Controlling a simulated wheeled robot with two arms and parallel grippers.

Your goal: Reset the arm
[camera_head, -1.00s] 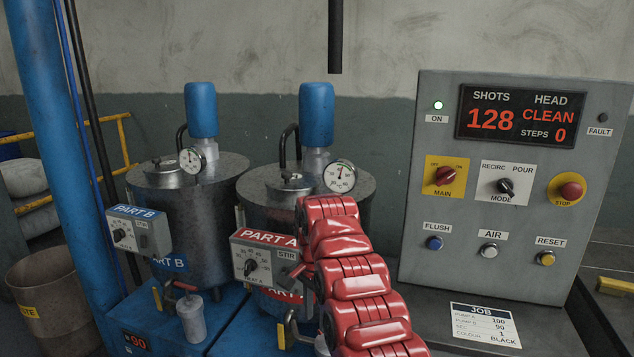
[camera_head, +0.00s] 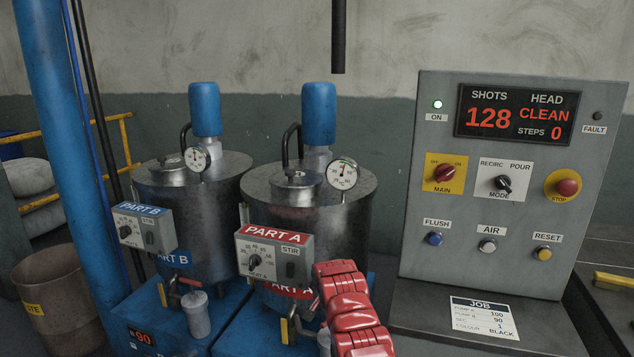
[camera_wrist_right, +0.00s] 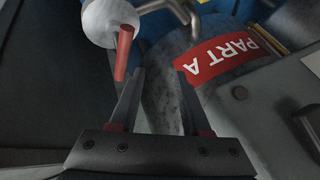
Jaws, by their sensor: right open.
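My red arm (camera_head: 350,310) comes up from the bottom of the head view, in front of the PART A tank (camera_head: 335,215). Its gripper is hidden in that view. In the right wrist view my right gripper (camera_wrist_right: 158,75) is open, with nothing between its fingers. The grey side of the PART A tank, with its red label (camera_wrist_right: 218,58), lies beyond the fingers. A red handle (camera_wrist_right: 124,52) on a white round part is near the left finger. My left gripper is not in view.
The control panel (camera_head: 410,235) stands at the right, with a job card (camera_head: 484,318) on the ledge below. The PART B tank (camera_head: 215,220) and a blue post (camera_head: 65,150) are at the left. A dark pipe (camera_head: 338,40) hangs above. A waste bin (camera_head: 62,300) is at the lower left.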

